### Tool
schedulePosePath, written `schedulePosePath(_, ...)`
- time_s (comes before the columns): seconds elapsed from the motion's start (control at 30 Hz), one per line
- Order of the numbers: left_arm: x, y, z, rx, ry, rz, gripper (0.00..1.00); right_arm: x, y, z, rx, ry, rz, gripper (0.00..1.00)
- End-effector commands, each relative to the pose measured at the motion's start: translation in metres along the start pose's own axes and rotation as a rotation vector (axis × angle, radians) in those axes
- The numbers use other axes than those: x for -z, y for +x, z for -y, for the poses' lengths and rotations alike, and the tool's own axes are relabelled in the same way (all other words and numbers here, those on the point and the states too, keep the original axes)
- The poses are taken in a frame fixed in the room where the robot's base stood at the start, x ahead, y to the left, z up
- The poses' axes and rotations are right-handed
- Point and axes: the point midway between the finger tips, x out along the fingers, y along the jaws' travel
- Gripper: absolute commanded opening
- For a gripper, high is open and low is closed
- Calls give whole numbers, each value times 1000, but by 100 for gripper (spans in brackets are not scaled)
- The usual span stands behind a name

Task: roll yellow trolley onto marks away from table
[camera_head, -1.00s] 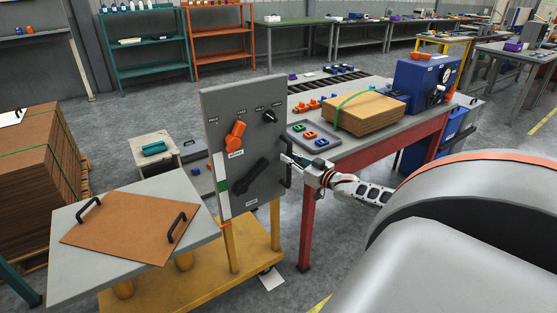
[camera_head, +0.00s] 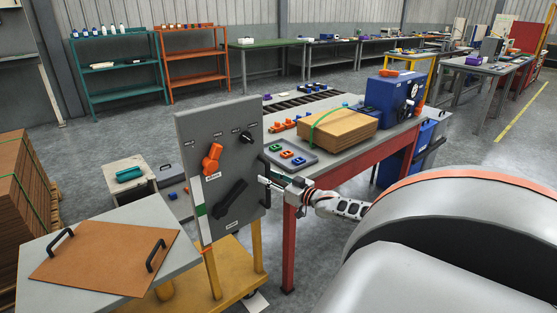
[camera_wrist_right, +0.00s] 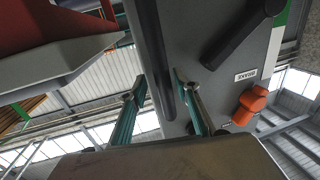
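The yellow trolley (camera_head: 236,262) stands left of the red-legged table. It carries an upright grey panel (camera_head: 190,130) with an orange lever, a black lever, a knob and a black handle (camera_head: 264,168) on its right edge. The panel looks close to the table's near-left corner. My right gripper (camera_head: 266,182) is at this handle. In the right wrist view its two teal-padded fingers (camera_wrist_right: 160,88) stand apart on either side of the black handle bar (camera_wrist_right: 162,75), with a visible gap on the left. A white patch (camera_head: 256,302) lies on the floor near the trolley's wheel. My left gripper is not seen.
The table (camera_head: 365,150) holds a strapped cardboard stack (camera_head: 340,130), a tray of coloured parts (camera_head: 285,160) and a blue machine (camera_head: 385,95). A grey top with a brown board (camera_head: 105,255) is at front left. A cardboard stack and a small stand are farther left.

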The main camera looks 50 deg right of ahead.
Motion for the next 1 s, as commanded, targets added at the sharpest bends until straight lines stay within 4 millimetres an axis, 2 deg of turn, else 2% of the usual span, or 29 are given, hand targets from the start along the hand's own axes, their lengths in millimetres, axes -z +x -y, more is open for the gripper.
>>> schedulePosePath(0.27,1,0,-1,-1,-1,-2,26,-2,-26,1,2,0,4,31)
schedulePosePath(0.8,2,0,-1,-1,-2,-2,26,-1,-94,-1,-2,0,3,31)
schedulePosePath(1.0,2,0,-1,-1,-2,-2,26,0,-112,-2,-2,-1,3,31)
